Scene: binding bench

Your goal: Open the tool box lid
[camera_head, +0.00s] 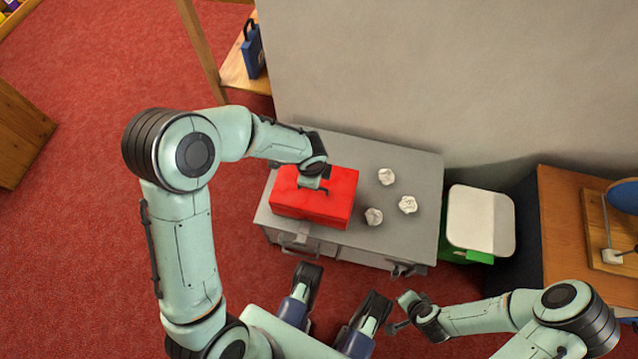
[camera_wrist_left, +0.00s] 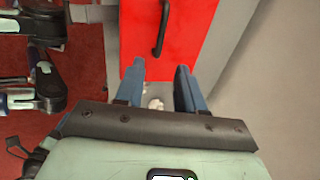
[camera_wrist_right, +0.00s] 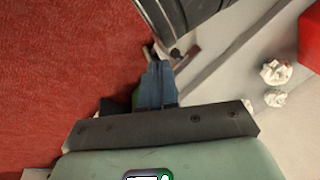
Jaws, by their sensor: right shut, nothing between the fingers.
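The red tool box (camera_head: 290,205) stands on a grey cabinet top, and its lid looks closed. It also shows at the top of the left wrist view (camera_wrist_left: 195,30), with a dark handle (camera_wrist_left: 163,28) on its top. My left gripper (camera_head: 314,187) is over the box and hides part of its top. In the left wrist view its blue fingers (camera_wrist_left: 160,78) are apart and empty, and the handle appears beyond them. I cannot tell whether they touch the lid. My right gripper (camera_head: 398,316) is in front of the cabinet, away from the box. Its fingers (camera_wrist_right: 154,78) are together with nothing between them.
Three crumpled paper balls (camera_head: 387,177) lie on the grey cabinet (camera_head: 395,245) to the right of the box. A green bin with a white lid (camera_head: 480,220) stands right of the cabinet. A wall (camera_head: 400,80) rises behind. A wooden table (camera_head: 560,230) is at the right.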

